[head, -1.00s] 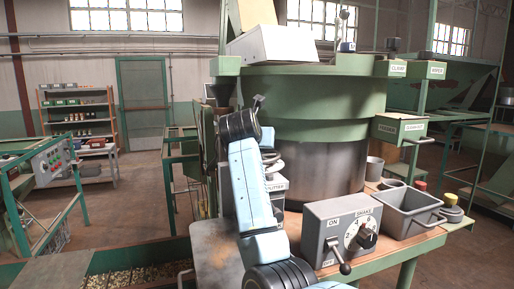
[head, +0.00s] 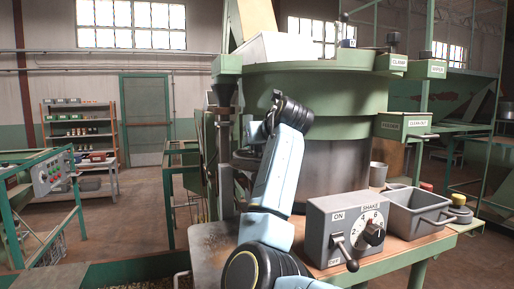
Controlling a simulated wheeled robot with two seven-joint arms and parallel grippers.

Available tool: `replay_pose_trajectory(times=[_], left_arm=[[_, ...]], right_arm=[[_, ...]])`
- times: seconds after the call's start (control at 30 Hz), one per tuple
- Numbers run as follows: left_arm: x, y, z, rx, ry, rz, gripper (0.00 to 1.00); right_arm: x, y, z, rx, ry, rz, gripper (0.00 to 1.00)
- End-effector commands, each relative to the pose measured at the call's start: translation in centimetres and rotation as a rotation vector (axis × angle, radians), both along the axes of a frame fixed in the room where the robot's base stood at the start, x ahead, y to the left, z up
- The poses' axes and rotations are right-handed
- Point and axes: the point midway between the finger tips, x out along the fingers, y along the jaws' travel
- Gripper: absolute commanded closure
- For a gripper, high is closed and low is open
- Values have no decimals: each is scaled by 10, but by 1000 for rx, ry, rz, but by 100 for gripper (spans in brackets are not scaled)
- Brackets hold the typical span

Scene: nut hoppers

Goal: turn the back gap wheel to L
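My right arm (head: 271,190) rises from the bottom edge and bends at a black wrist joint (head: 291,114) in front of the large green and steel drum. Its end turns left to a dark part around (head: 250,150), beside the machine's upright; the fingers are too small and too covered to read. The back gap wheel cannot be made out clearly, and neither can its markings. That area lies beside and behind my arm. I cannot tell whether the gripper touches anything. My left gripper is not in view.
A grey control box (head: 345,230) marked ON, OFF and SHAKE, with a lever and a dial, stands on the bench right of my arm. A grey bin (head: 418,212) sits beyond it. The green drum (head: 320,100) fills the middle. Open floor (head: 120,225) lies left.

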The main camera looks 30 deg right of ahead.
Motion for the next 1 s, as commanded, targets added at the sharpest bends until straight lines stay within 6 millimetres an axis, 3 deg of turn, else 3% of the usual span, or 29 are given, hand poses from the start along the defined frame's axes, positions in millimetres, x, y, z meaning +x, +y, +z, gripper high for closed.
replay_pose_trajectory(times=[0.47,0.5,0.63,1.0], left_arm=[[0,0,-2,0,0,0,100],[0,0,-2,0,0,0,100],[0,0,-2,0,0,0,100],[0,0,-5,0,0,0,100]], right_arm=[[0,0,1,-1,-1,12,84],[0,0,1,-1,-1,12,56],[0,0,1,-1,-1,11,40],[-5,1,2,-1,-1,11,40]])
